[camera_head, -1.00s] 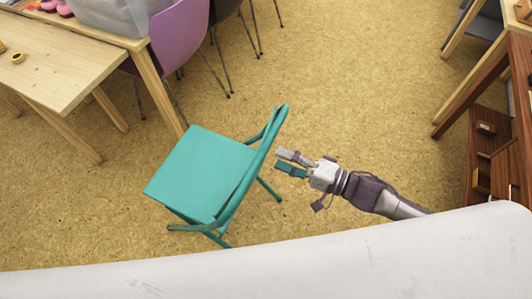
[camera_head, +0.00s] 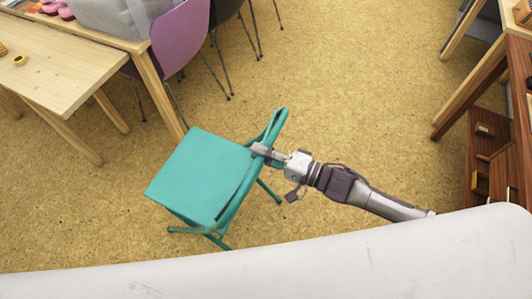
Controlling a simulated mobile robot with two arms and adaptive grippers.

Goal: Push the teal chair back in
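The teal chair (camera_head: 200,175) stands upright on the floor left of centre. Its seat points left, toward the tables, and its backrest (camera_head: 235,201) is on the right side. My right gripper (camera_head: 262,153) reaches in from the right, and its fingers overlap the upper part of the backrest. I cannot tell whether they touch it, or whether they are open or shut on its frame. My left gripper is not in view.
A light wooden table (camera_head: 55,65) stands at upper left, with a purple chair (camera_head: 180,38) beside it. A dark wooden shelf unit (camera_head: 490,150) stands at the right edge. Floor (camera_head: 345,90) is clear between them. A pale surface fills the bottom.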

